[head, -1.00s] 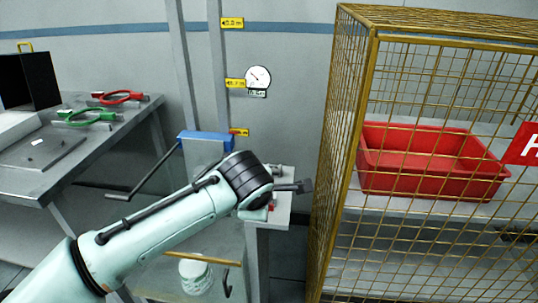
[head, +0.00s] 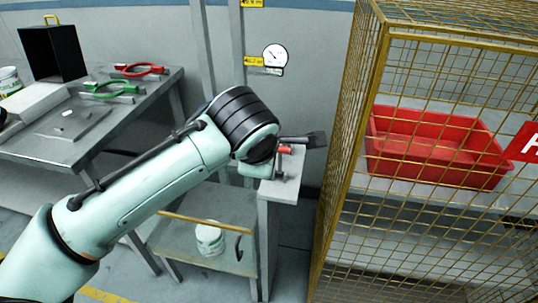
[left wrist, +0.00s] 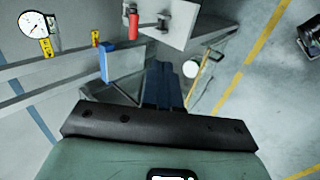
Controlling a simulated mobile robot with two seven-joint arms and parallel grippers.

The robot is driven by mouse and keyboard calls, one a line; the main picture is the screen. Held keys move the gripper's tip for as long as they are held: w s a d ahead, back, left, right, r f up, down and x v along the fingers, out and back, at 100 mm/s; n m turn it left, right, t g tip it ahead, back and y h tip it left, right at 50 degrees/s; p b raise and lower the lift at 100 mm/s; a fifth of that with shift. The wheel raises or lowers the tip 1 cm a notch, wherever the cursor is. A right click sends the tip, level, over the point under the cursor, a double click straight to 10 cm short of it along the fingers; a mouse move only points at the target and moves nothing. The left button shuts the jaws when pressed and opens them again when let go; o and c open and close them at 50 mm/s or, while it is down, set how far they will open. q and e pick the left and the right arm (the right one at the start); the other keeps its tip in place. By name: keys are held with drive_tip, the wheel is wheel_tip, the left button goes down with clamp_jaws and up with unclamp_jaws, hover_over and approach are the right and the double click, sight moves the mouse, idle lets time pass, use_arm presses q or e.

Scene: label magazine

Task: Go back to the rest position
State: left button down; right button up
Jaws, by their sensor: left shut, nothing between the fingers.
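My left arm comes in from the left in the head view. Its left gripper (head: 312,139) hangs above a narrow grey stand, left of the wire cage, and holds nothing. In the left wrist view the dark fingers of this gripper (left wrist: 163,85) are together, with nothing between them. Whether the gripper touches the stand cannot be told. My right gripper is not in view.
The yellow wire cage (head: 352,125) with a red bin (head: 435,170) inside stands close on the right. A grey workbench (head: 150,100) with red and green tools is at the left. A gauge (head: 275,56) is on the wall. A white tub (head: 209,238) stands on a low shelf.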

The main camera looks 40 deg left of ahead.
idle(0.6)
